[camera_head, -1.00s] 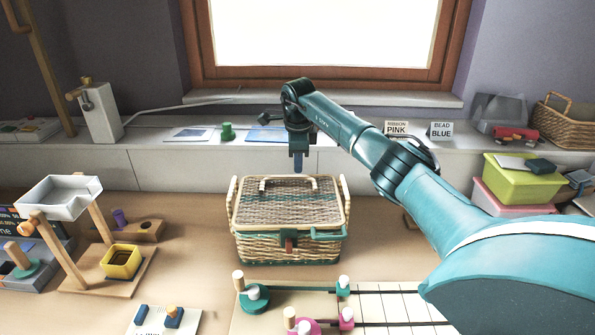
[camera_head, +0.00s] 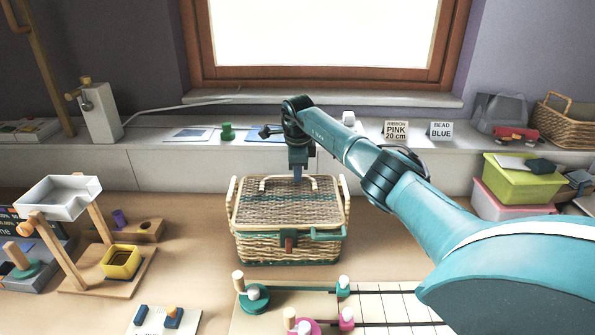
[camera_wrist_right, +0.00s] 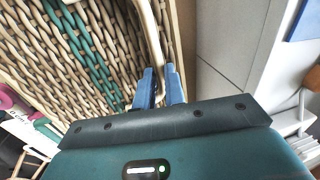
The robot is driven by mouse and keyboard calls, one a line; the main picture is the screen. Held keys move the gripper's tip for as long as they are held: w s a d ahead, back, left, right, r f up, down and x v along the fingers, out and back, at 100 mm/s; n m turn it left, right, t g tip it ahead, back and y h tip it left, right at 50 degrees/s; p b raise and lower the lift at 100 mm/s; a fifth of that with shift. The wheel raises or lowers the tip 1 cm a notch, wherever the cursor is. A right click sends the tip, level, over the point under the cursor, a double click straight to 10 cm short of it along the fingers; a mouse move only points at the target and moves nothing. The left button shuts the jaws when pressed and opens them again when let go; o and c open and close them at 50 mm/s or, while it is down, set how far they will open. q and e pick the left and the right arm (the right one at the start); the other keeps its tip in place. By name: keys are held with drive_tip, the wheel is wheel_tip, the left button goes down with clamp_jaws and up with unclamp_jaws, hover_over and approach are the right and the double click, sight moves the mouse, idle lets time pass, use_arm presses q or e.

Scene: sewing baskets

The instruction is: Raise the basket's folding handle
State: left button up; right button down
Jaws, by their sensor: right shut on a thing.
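The woven wicker basket (camera_head: 290,245) stands on the table with its lid (camera_head: 288,207) down and a green band along its front. The cream folding handle (camera_head: 268,181) lies low at the back of the lid. My right gripper (camera_head: 297,178) reaches down to the handle behind the lid. In the right wrist view, its two blue fingers (camera_wrist_right: 160,80) are shut on the cream handle bar (camera_wrist_right: 152,35), close beside the weave (camera_wrist_right: 75,60). The fingers hide part of the handle in the head view. My left gripper is not in view.
A board with green and pink pegs (camera_head: 385,312) lies in front of the basket. A wooden stand with a white tray (camera_head: 62,205) is at left. Green and pink boxes (camera_head: 525,180) stand at right. The ledge and window (camera_head: 325,90) are behind.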

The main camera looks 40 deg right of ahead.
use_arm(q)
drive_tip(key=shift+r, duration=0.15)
use_arm(e)
drive_tip(key=shift+r, duration=0.1)
drive_tip(key=shift+s+r+t+h+p, duration=0.15)
drive_tip(key=shift+r+t+h+p, duration=0.15)
drive_tip(key=shift+t+p, duration=0.35)
drive_tip(key=shift+s+a+r+t+h+p, duration=0.15)
drive_tip(key=shift+r+t+h+p, duration=0.15)
drive_tip(key=shift+p, duration=0.2)
drive_tip(key=shift+s+a+t+h, duration=0.2)
drive_tip(key=shift+t+h, duration=0.2)
drive_tip(key=shift+t, duration=0.05)
drive_tip(key=shift+s+a+r+t+h+b, duration=0.25)
drive_tip(key=shift+t+h+b, duration=0.45)
drive_tip(key=shift+b, duration=0.55)
drive_tip(key=shift+s+a+r+t+h+b, duration=0.2)
drive_tip(key=shift+s+r+t+h+b, duration=0.15)
drive_tip(key=shift+t+b, duration=0.45)
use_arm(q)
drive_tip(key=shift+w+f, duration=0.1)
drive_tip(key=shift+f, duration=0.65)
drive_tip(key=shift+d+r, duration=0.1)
use_arm(e)
drive_tip(key=c, duration=1.7)
unclamp_jaws()
drive_tip(key=shift+r, duration=0.1)
drive_tip(key=shift+c, duration=0.2)
